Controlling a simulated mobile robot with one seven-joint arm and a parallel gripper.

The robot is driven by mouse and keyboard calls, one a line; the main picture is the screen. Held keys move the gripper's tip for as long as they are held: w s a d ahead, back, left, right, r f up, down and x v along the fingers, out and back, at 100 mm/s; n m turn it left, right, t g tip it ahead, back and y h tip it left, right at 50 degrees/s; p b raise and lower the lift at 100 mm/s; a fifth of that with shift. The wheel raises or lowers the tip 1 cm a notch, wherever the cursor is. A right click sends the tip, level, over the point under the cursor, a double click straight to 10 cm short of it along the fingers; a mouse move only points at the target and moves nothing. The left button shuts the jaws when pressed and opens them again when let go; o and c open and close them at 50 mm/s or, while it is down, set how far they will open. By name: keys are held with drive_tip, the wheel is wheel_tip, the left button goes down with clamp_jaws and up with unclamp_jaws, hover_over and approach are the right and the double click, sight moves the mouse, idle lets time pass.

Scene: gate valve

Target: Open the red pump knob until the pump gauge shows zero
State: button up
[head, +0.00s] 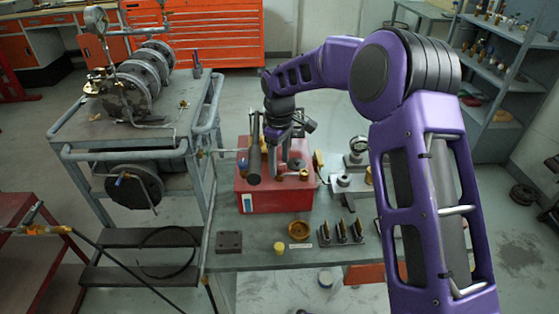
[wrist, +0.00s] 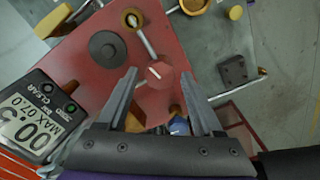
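The red pump (head: 272,200) is a red box on the grey table. My gripper (head: 268,160) points down over it and hides part of its top. In the wrist view, the round red knob (wrist: 160,76) with a white mark lies between the two fingertips of my gripper (wrist: 160,70). The fingers are apart, with visible space on both sides of the knob. I cannot tell whether the fingertips are level with it. The digital pump gauge (wrist: 32,117) at the left of the wrist view appears to read 00.3.
A black disc (wrist: 107,47) and a silver rod (wrist: 146,38) are close to the knob. A blue part (wrist: 179,127) shows between the finger bases. Brass parts (head: 299,230), a dark block (head: 229,241) and a dial gauge (head: 358,147) are on the table. A valve cart (head: 90,130) stands at left.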

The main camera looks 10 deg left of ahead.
sight(279, 165)
drive_tip(key=shift+o, duration=0.3)
wheel_tip(279, 165, up, 18)
drive_tip(key=shift+f, duration=0.25)
idle(0.3)
